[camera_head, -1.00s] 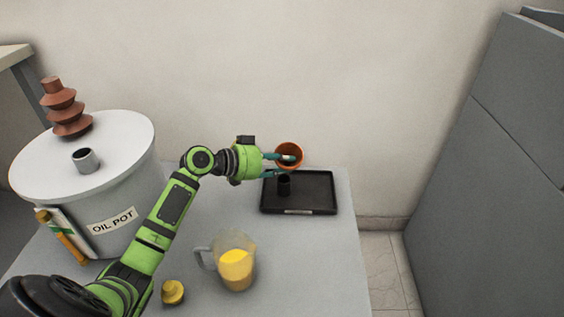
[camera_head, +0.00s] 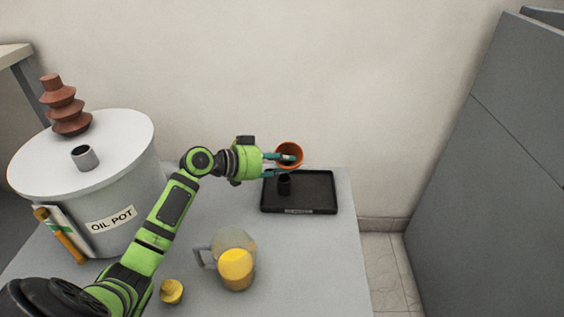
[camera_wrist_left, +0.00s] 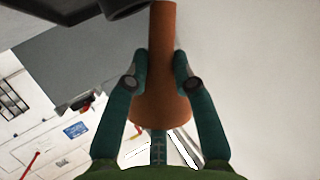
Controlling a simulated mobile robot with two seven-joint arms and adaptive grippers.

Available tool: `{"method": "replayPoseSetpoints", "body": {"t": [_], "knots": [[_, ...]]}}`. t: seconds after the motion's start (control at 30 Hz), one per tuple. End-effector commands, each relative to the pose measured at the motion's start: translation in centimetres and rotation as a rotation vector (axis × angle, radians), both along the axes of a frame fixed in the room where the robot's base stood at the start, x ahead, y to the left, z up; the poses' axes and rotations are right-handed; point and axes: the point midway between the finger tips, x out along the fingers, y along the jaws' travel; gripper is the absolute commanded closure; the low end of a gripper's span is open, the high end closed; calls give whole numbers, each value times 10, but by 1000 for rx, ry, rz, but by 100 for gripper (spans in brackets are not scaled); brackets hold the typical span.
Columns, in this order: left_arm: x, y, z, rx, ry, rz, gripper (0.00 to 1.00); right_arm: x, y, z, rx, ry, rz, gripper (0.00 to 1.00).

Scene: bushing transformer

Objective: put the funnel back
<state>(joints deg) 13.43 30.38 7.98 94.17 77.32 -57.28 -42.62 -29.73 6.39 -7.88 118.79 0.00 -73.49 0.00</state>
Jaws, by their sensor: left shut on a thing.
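The orange-brown funnel (camera_head: 289,150) is held by my left gripper (camera_head: 283,164) above the back part of the black tray. In the left wrist view the funnel (camera_wrist_left: 160,100) sits between the two teal fingers (camera_wrist_left: 157,80), which close on its sides. A short dark cylindrical holder (camera_head: 284,184) stands on the black tray (camera_head: 312,192), just below the funnel in the picture. The gap between the funnel and the holder is hard to judge. My right gripper is not in view.
A white pot labelled OIL POT (camera_head: 112,218) with a brown ribbed bushing (camera_head: 66,108) stands at left. A jug with yellow liquid (camera_head: 236,262) and a yellow cap (camera_head: 171,291) are on the grey table (camera_head: 335,265). The table's right side is clear.

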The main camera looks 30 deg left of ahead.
Motion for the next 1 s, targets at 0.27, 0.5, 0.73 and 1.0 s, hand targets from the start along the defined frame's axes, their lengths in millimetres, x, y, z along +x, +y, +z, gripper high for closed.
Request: {"method": "replayPoseSetpoints", "body": {"t": [0.27,0.5,0.73,1.0], "knots": [[-6,-3,-34,12,58,-10,100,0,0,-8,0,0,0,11],[-6,-3,-35,12,57,-10,100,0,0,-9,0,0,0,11],[-6,-3,-35,11,57,-11,45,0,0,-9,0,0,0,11],[-5,-1,-32,15,52,-6,45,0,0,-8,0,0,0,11]]}}
